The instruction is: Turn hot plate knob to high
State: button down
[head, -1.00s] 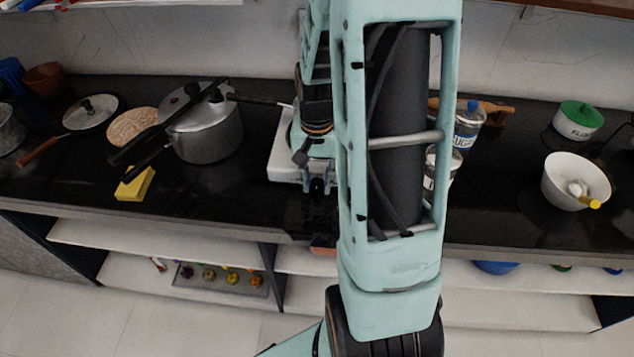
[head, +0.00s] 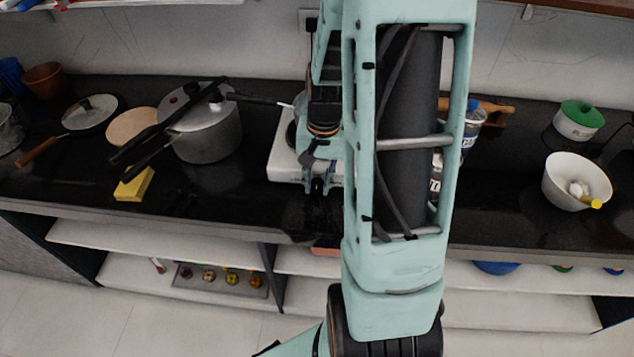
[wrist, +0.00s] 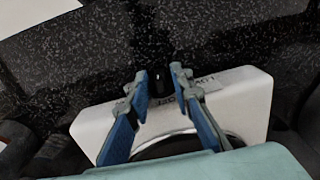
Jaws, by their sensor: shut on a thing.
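The white hot plate (head: 283,166) stands on the black counter, partly hidden behind my arm in the head view. In the wrist view, the hot plate (wrist: 243,101) shows its white body, printed lettering on its front and part of a round metal-rimmed burner. Its small dark knob (wrist: 160,86) is at the front face, between my fingertips. My gripper (wrist: 158,76) has one blue finger on each side of the knob and is shut on it. In the head view, my gripper (head: 319,186) is at the front edge of the hot plate; the knob's setting cannot be read.
A yellow sponge (head: 134,185) lies near the counter edge. A water bottle (head: 469,128) and a white bowl (head: 576,181) are to the right.

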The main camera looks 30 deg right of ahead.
jog(key=y+b, duration=0.1)
jog(key=t+y+b, duration=0.1)
jog(key=shift+s+d+f+b, duration=0.1)
jog(key=shift+d+f+b, duration=0.15)
jog(key=shift+d+b, duration=0.05)
jog(key=t+y+b, duration=0.1)
jog(key=b, duration=0.1)
jog(key=t+y+b, duration=0.1)
jog(key=b, duration=0.2)
jog(key=shift+s+d+f+y, duration=0.1)
jog(key=shift+d+f+y, duration=0.05)
jog(key=shift+f+y, duration=0.15)
jog(key=t+y+b, duration=0.2)
jog(key=b, duration=0.2)
jog(key=shift+s+d+y+b, duration=0.1)
jog(key=shift+y+b, duration=0.2)
jog(key=shift+y, duration=0.1)
jog(key=shift+r+t+y+b, duration=0.1)
jog(key=shift+t+y+b, duration=0.5)
jog(key=shift+y+b, duration=0.5)
jog(key=shift+r, duration=0.1)
jog(key=c, duration=2)
grip_release()
jog(key=shift+c, duration=0.2)
jog(key=shift+r, duration=0.1)
